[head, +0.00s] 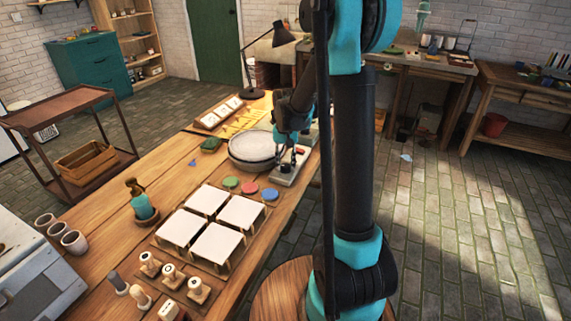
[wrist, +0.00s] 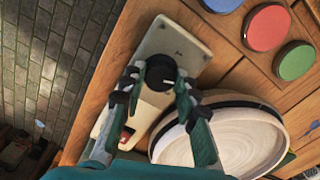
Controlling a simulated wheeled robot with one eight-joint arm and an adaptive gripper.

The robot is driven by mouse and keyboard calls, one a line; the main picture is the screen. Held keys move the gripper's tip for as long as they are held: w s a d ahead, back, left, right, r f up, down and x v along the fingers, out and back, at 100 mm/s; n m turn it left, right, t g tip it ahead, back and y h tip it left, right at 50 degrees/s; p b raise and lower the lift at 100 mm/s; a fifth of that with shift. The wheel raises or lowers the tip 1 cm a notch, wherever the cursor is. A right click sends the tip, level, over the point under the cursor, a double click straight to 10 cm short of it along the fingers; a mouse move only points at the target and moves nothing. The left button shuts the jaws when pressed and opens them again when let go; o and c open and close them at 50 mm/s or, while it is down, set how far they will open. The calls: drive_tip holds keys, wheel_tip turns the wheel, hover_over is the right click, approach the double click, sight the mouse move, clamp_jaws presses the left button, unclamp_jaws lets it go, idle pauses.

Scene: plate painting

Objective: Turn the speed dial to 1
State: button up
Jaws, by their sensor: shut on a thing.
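The black speed dial (wrist: 160,71) sits on a pale control box (wrist: 178,43) in the wrist view. A light line shows on the dial's top, but I cannot read any numbers around it. My gripper (wrist: 158,84) has its two fingers on either side of the dial, shut on it. In the head view my gripper (head: 287,150) is low over the control box (head: 293,168), and the dial is largely hidden there. A red switch (wrist: 127,136) is at the box's near end. The round grey wheel (head: 254,148) stands right beside the box.
Red, blue and green discs (head: 249,188) lie near the box. White square tiles (head: 212,225) on stands, stamps (head: 171,273) and a teal bottle (head: 142,206) are nearer. A black desk lamp (head: 283,36) stands at the back. The table edge runs close beside the box.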

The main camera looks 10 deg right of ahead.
sight(286, 166)
drive_tip(key=n, duration=0.5)
drive_tip(key=shift+n, duration=0.4)
drive_tip(key=n, duration=0.5)
drive_tip(key=shift+n, duration=0.3)
drive_tip(key=o, duration=1.2)
drive_tip(key=shift+c, duration=0.2)
wheel_tip(286, 166, up, 12)
